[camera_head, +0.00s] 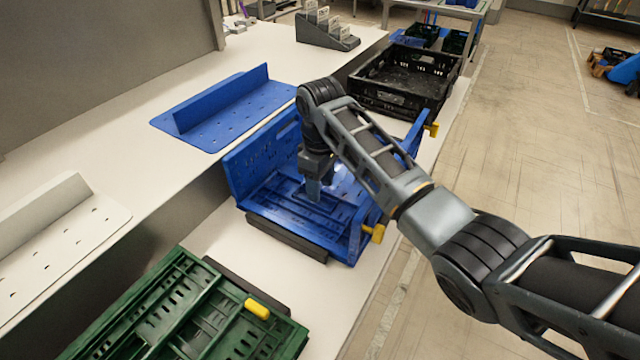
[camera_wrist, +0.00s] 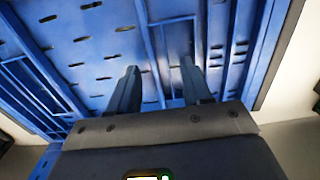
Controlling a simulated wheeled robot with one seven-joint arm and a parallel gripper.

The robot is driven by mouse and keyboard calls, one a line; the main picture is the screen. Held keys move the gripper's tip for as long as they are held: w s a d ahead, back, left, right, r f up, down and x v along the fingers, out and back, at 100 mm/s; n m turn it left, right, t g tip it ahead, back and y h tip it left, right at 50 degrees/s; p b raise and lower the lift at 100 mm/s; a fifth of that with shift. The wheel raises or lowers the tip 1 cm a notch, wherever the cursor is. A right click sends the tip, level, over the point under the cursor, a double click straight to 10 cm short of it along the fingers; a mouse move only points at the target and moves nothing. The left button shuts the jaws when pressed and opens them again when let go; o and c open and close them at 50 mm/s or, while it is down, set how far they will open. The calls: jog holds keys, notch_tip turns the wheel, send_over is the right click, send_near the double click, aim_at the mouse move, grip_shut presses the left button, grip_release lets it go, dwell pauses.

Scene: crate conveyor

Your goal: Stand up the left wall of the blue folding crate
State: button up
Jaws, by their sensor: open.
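The blue folding crate (camera_head: 285,212) sits in the middle of the lower belt in the head view. Its left long wall (camera_head: 250,165) looks raised along the bench side. The right side (camera_head: 357,235) also rises and carries yellow latches (camera_head: 374,233). The near end is low, and slatted panels lie flat inside. My gripper (camera_head: 318,196) points down inside the crate, over these panels. In the wrist view its two fingers (camera_wrist: 158,80) are apart with nothing between them, in front of a slotted blue panel (camera_wrist: 100,45). I cannot tell whether the fingertips touch it.
A green folded crate (camera_head: 190,310) lies nearer on the belt, and a black open crate (camera_head: 405,75) stands beyond. Blue (camera_head: 225,110) and white (camera_head: 60,235) perforated angled plates lie on the bench at left. My arm crosses the crate's right side.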

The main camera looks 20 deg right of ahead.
jog(key=shift+f, duration=0.35)
jog(key=shift+c, duration=0.5)
grip_shut()
